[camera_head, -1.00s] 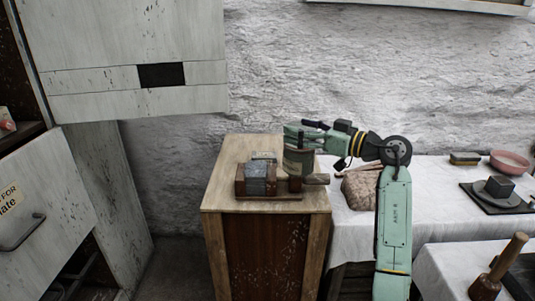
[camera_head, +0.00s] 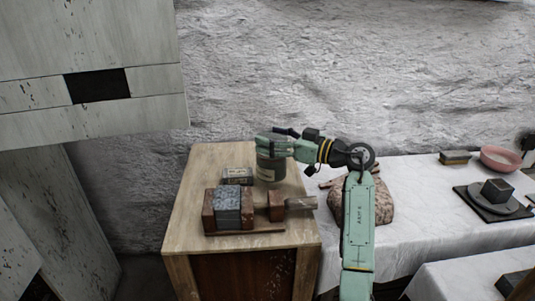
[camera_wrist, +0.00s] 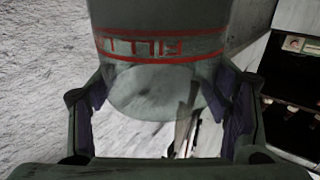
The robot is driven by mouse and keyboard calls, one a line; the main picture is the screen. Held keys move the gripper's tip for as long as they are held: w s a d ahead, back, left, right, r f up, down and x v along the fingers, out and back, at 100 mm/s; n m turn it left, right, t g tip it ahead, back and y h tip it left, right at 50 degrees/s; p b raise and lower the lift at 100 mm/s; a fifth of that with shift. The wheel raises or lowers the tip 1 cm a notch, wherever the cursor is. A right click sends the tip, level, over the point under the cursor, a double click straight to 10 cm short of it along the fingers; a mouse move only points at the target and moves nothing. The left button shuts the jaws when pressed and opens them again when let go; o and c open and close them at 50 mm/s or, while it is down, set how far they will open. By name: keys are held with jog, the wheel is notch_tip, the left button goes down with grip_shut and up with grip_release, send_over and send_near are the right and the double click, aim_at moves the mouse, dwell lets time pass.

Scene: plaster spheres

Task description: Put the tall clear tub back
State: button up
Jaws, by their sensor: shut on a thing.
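The tall clear tub (camera_head: 269,170) is held over the back of the wooden cabinet top, behind a clamp-like block. It looks upright; I cannot tell whether its base touches the wood. My gripper (camera_head: 268,143) is shut on the tub near its upper part. In the wrist view the tub (camera_wrist: 155,48) shows a red band with lettering and a see-through round end. The fingers of my gripper (camera_wrist: 160,112) stand on either side of it.
On the wooden cabinet (camera_head: 195,185) sit the clamp-like block (camera_head: 230,210) and a small labelled tin (camera_head: 238,176). A white-covered table (camera_head: 420,190) at right holds a speckled stone block (camera_head: 382,205), a pink bowl (camera_head: 500,158) and a sponge (camera_head: 455,157). A pale cabinet (camera_head: 90,60) overhangs at left.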

notch_tip(320, 180, down, 4)
jog(key=shift+f, duration=0.15)
dwell(0.3)
jog(key=o, duration=1.9)
jog(key=shift+f, duration=0.1)
jog(key=b+v, duration=0.1)
jog(key=v, duration=1.1)
